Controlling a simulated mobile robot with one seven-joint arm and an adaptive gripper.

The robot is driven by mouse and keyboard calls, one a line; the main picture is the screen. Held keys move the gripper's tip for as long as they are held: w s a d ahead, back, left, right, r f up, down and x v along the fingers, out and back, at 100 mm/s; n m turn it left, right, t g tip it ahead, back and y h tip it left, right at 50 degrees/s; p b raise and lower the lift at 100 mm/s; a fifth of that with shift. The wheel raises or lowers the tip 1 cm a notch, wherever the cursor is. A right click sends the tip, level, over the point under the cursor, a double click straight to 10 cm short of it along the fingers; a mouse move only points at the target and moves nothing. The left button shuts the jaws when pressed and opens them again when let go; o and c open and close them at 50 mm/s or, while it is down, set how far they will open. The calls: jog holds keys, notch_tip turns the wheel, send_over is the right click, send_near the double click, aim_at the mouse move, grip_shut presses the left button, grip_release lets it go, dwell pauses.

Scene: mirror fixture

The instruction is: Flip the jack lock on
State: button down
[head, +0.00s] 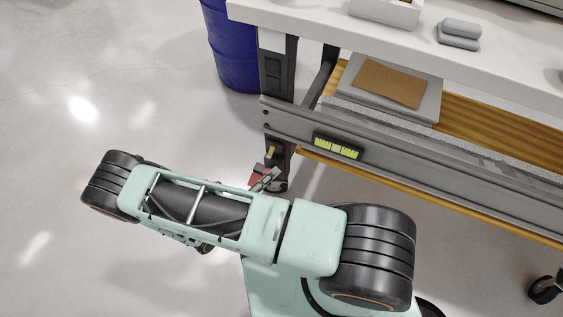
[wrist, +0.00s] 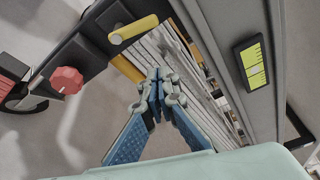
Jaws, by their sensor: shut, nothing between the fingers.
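A yellow lever handle (wrist: 134,29) sticks out from the dark leg of the workbench in the wrist view. A red faceted knob (wrist: 66,80) is mounted lower on that leg, to the left. I cannot tell from the pictures which of these is the jack lock. In the head view the yellow handle (head: 270,152) shows small beside the leg. My gripper (wrist: 156,76) is shut and empty, with its blue-padded fingers together. In the wrist view its tips appear below and right of the yellow handle, with no clear contact. In the head view my arm partly hides this area.
The workbench has a white top (head: 310,22) and a lower wooden shelf (head: 485,125) holding a grey case with a brown panel (head: 390,83). A blue barrel (head: 235,50) stands behind. The floor at left is clear.

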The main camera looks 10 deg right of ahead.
jog(key=shift+v, duration=2.2)
